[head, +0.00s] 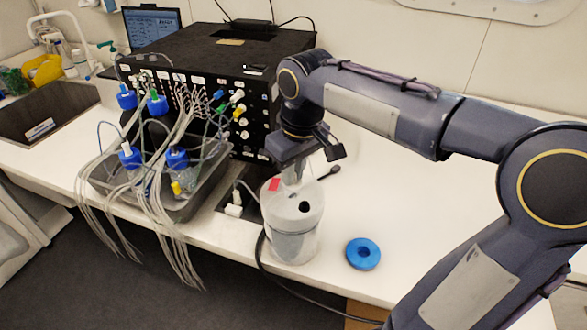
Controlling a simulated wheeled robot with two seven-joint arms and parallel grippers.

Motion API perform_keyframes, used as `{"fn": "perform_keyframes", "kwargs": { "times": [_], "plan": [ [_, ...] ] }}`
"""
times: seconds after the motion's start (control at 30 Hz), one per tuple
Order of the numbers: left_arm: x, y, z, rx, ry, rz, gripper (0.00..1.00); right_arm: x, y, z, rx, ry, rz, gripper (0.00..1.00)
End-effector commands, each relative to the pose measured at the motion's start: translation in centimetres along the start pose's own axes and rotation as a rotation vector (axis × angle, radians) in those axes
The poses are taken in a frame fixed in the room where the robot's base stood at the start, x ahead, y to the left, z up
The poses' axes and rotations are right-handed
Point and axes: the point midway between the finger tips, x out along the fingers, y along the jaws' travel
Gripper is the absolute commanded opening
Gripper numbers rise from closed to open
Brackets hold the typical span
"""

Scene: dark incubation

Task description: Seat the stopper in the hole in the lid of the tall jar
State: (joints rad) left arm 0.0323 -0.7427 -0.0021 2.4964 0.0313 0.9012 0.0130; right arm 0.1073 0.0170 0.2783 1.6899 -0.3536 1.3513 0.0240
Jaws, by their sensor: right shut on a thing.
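The tall jar (294,240) stands upright near the counter's front edge, a clear cylinder with a pale grey lid (285,209). A round black spot (304,207), which looks like the hole, shows on the right of the lid. A small red patch (274,184) lies at the lid's back left. My right gripper (292,177) points down over the back of the lid, behind the hole. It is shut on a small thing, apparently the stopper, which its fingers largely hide. I cannot tell whether this thing touches the lid. My left gripper is out of view.
A blue ring (362,254) lies right of the jar. A grey tray (206,196) with blue-capped bottles and hanging tubes stands left, before a black instrument box (222,52). A black cable (262,262) runs beside the jar. The counter at right is mostly clear.

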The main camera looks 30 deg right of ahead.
Motion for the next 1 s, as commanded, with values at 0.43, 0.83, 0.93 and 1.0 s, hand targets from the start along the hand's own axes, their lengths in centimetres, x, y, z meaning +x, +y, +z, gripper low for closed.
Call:
{"fn": "perform_keyframes", "kwargs": {
  "times": [0.43, 0.83, 0.93, 1.0],
  "plan": [
    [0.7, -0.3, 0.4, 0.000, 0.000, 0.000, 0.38, 1.2, 0.0, 0.2, 0.000, -0.001, 0.000, 0.00],
    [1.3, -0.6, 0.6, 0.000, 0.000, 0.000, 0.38, 2.2, 0.0, 0.4, 0.000, -0.001, 0.000, 0.00],
    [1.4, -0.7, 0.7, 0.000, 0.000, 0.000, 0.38, 2.5, 0.0, 0.4, 0.000, -0.001, 0.000, 0.00],
    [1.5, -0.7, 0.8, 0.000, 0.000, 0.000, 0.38, 2.7, 0.0, 0.4, 0.000, -0.001, 0.000, 0.00]
  ]
}}
